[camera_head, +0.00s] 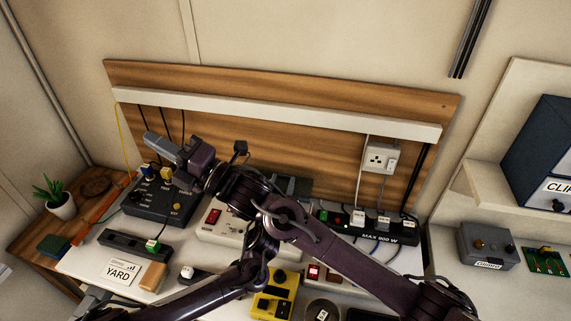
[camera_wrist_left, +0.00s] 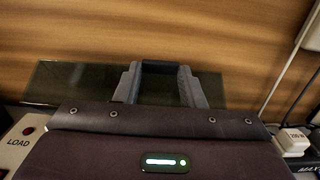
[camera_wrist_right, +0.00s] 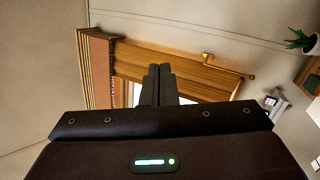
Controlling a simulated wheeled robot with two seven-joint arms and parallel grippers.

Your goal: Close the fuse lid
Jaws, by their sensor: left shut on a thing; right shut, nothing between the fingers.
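The fuse lid (camera_wrist_left: 70,85) is a dark, see-through panel in the left wrist view, upright or tilted in front of the wooden back board. My left gripper (camera_wrist_left: 160,70) is at its middle, with its fingers shut on a dark bar that looks like the lid's grip. In the head view a dark grey piece (camera_head: 293,186), likely the lid or its box, shows behind my crossed arms, which mostly hide the left gripper. My right gripper (camera_head: 153,140) is shut and empty, above the black device at the left. Its closed fingertips also show in the right wrist view (camera_wrist_right: 158,72).
A cream box (camera_head: 208,232) with a red switch stands left of the lid. A black power strip (camera_head: 335,216) with plugs is to the right. The black device with knobs (camera_head: 150,203) lies under my right gripper. A yellow device (camera_head: 272,300) is in front.

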